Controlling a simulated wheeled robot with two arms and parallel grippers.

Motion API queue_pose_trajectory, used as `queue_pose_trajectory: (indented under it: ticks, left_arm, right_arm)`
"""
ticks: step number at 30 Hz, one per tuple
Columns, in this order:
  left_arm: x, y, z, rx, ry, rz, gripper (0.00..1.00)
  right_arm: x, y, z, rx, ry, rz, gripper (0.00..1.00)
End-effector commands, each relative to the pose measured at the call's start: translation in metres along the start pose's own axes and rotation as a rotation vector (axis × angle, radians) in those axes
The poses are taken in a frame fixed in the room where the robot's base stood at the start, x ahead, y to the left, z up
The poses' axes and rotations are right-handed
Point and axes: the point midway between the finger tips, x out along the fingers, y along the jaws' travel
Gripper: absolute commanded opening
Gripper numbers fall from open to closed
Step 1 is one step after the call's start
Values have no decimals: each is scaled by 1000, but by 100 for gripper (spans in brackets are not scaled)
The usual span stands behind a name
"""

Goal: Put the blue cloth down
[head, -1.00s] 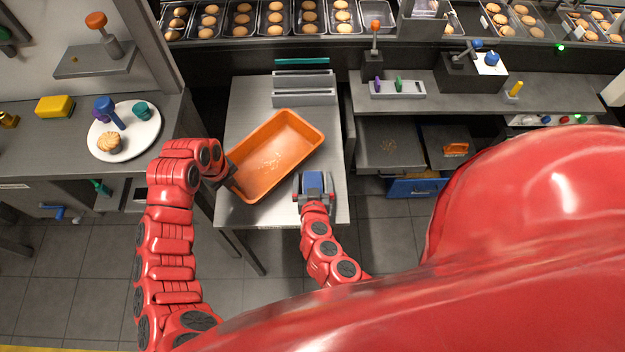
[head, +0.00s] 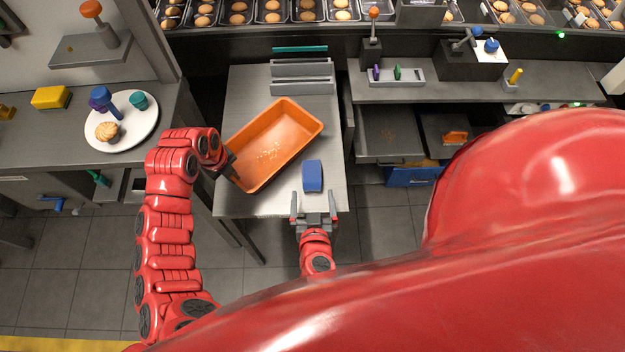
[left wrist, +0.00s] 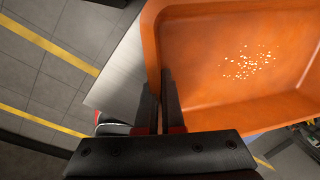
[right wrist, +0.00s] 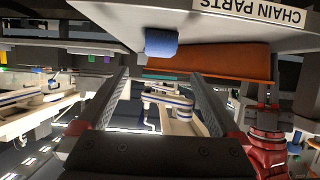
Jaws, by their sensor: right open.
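The blue cloth (head: 312,176) is a small folded block lying on the grey metal table (head: 240,92), right of the orange tray's lower corner. My right gripper (head: 314,204) is open and empty, just on the near side of the cloth and apart from it. In the right wrist view the cloth (right wrist: 161,43) is beyond the spread fingers (right wrist: 157,90). My left gripper (head: 231,172) is at the left wall of the orange tray (head: 262,178). In the left wrist view its fingers (left wrist: 161,105) are close together on either side of the tray's wall (left wrist: 154,50).
Pale crumbs (head: 268,154) lie in the tray. A grey rack (head: 302,78) stands at the table's back. A white plate (head: 139,128) with a biscuit is on the left counter. An open drawer (head: 390,130) is to the right.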

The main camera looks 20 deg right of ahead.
Motion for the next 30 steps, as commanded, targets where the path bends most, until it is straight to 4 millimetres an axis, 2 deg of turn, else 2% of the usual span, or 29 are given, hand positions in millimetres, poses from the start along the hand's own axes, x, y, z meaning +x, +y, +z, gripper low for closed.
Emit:
queue_pose_trajectory:
  ticks: [6, 11, 30]
  left_arm:
    - [0, 0, 0, 0, 0, 0, 0]
    - [0, 0, 0, 0, 0, 0, 0]
    - [0, 0, 0, 0, 0, 0, 0]
  right_arm:
    - [-19, -6, 2, -2, 0, -9, 100]
    - [-23, -5, 1, 3, 2, 0, 100]
    - [40, -4, 2, 1, 2, 2, 100]
